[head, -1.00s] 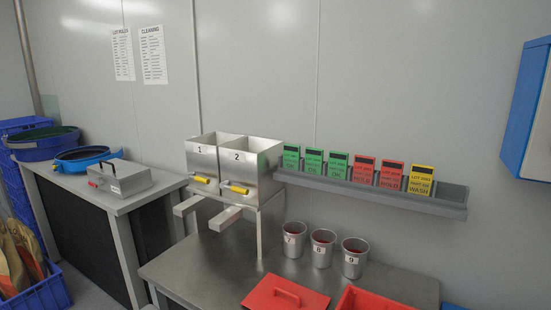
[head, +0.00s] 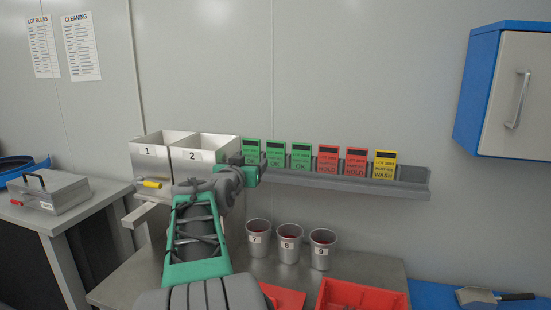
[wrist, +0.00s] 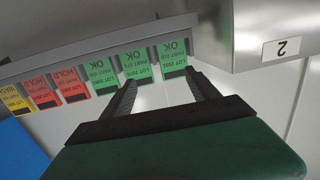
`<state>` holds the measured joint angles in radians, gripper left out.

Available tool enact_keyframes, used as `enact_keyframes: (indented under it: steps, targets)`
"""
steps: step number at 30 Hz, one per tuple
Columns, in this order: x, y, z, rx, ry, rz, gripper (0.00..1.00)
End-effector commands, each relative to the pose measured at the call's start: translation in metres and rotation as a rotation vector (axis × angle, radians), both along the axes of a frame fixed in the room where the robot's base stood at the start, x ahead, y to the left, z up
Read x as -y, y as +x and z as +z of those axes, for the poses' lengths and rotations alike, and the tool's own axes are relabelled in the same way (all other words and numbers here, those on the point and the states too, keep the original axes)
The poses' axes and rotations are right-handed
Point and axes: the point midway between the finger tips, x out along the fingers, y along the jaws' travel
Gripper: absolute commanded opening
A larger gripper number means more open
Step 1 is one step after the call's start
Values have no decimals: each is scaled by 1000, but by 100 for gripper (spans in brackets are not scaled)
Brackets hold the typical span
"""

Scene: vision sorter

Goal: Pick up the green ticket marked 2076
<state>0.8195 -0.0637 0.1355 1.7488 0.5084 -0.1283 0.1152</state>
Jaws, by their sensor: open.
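Three green OK tickets stand in a wall rack: left (head: 250,149), middle (head: 276,153) and right (head: 301,155) in the head view. In the wrist view they appear upside down; the middle one (wrist: 138,67) seems to read 2076, though the print is small. My gripper (head: 252,173) is at the left end of the rack, partly hiding the left green ticket. In the wrist view my open gripper (wrist: 163,82) has its fingers near the lower picture edges of the left and middle green tickets, with nothing held between them.
Red HOLD tickets (head: 327,159) and a yellow WASH ticket (head: 385,164) share the rack (head: 410,184). Steel bin 2 (head: 200,158) is close beside my gripper. Cups 7, 8 and 9 (head: 290,243) stand on the table below. A blue cabinet (head: 482,85) hangs at right.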

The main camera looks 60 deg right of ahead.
Motion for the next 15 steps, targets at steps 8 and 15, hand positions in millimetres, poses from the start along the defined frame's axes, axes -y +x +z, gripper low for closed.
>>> enact_keyframes:
  steps: [8,15]
  targets:
    - [54,-35,25,24,-90,-95,69]
    - [93,-31,24,23,-87,-93,69]
